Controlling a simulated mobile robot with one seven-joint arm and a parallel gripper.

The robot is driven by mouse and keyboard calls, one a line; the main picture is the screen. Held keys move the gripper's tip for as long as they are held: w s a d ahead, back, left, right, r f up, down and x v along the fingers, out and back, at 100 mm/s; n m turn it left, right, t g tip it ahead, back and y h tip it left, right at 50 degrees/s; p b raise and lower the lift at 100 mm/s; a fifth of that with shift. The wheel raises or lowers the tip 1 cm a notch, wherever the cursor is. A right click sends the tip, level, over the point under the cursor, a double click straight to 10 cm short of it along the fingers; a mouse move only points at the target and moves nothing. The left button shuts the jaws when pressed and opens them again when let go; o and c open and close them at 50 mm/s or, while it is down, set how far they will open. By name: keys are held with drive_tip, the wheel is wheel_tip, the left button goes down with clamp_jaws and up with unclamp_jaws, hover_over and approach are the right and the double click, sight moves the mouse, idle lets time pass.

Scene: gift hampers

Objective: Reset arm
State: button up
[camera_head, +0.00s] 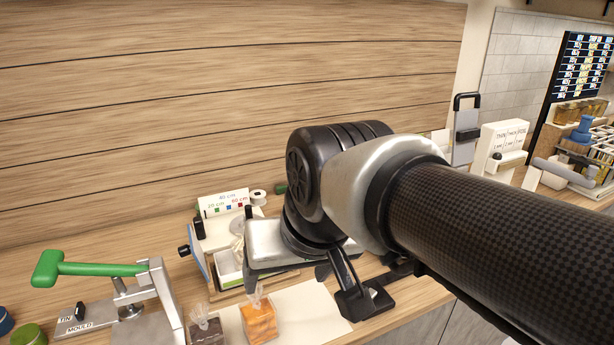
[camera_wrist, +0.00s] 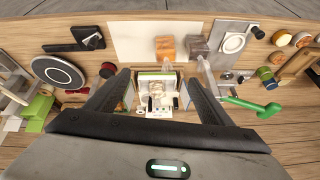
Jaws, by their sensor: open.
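My gripper (camera_head: 345,282) hangs from the arm above the wooden counter, to the right of the ribbon stand. In the wrist view my gripper (camera_wrist: 155,82) has its two dark fingers spread wide apart, with nothing held between them. Beyond the fingers, the white ribbon stand (camera_wrist: 158,112) shows in the gap. My arm stretches in from the right in the head view and hides part of the counter.
The ribbon stand (camera_head: 225,203), an orange-filled bag (camera_head: 259,322), a dark-filled bag (camera_head: 206,330) and a pale mat (camera_head: 308,309) are on the counter below. A press with a green handle (camera_head: 100,268) stands at left. A wooden wall rises behind.

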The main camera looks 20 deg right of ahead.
drive_tip(key=shift+s+d+f+n, duration=0.15)
drive_tip(key=shift+s+n, duration=0.5)
drive_tip(key=shift+n, duration=0.15)
